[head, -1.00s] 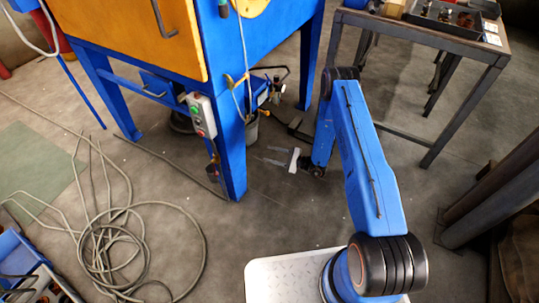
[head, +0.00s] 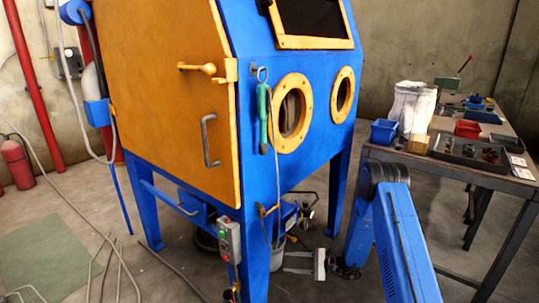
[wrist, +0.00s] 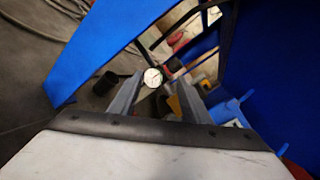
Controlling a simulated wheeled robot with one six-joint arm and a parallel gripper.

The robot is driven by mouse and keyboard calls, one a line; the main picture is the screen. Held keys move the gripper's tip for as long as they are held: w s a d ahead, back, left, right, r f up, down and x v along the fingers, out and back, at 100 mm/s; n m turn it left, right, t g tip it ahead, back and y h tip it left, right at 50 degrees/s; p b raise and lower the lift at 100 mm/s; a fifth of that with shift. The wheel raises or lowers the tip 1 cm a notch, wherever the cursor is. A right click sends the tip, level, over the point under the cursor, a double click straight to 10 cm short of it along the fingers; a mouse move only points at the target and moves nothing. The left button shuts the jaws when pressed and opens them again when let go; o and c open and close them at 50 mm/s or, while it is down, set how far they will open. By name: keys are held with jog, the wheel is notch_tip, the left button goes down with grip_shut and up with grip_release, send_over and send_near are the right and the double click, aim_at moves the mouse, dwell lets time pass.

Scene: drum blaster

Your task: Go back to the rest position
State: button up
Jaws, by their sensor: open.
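My gripper (head: 298,262) is at the end of my blue arm, in front of the blaster cabinet's lower right side in the head view. Its two grey fingers point left and are apart, with nothing between them. In the wrist view the open fingers (wrist: 155,97) point toward the space under the cabinet, where a round dial gauge (wrist: 153,77) shows between them. The blast cabinet (head: 180,90) has an orange door, blue legs and two round orange-rimmed ports.
A control box (head: 229,241) with buttons hangs on the cabinet's front leg. A workbench (head: 440,158) with bins and a tray stands at the right. Hoses lie on the floor at the left, near a red fire extinguisher (head: 17,163). A green mat (head: 50,255) lies nearby.

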jog(key=s+d+r+n+g+h, duration=0.1)
jog(key=s+r+n+g+h, duration=0.15)
jog(key=s+r, duration=0.5)
jog(key=s+r+n+g+h, duration=0.1)
jog(key=s+r+n, duration=0.3)
jog(key=r, duration=0.7)
jog(key=s+d+r+n+g+h, duration=0.1)
jog(key=s+r+n+g+h, duration=0.1)
jog(key=s+r, duration=0.65)
jog(key=s+d+r+n+t+h, duration=0.1)
jog(key=s+d+r+t+h, duration=0.1)
jog(key=s, duration=0.6)
jog(key=s+d+r+n+t+h, duration=0.1)
jog(key=s+d+r+t+h, duration=0.1)
jog(key=s+d+r+h, duration=0.3)
jog(key=s+d+r+n+t+h, duration=0.2)
jog(key=s+d+r+t+h, duration=0.1)
jog(key=s+d+r, duration=0.4)
jog(key=s+d+h, duration=0.1)
jog(key=s+d, duration=0.2)
jog(key=s, duration=0.2)
jog(key=shift+s, duration=0.4)
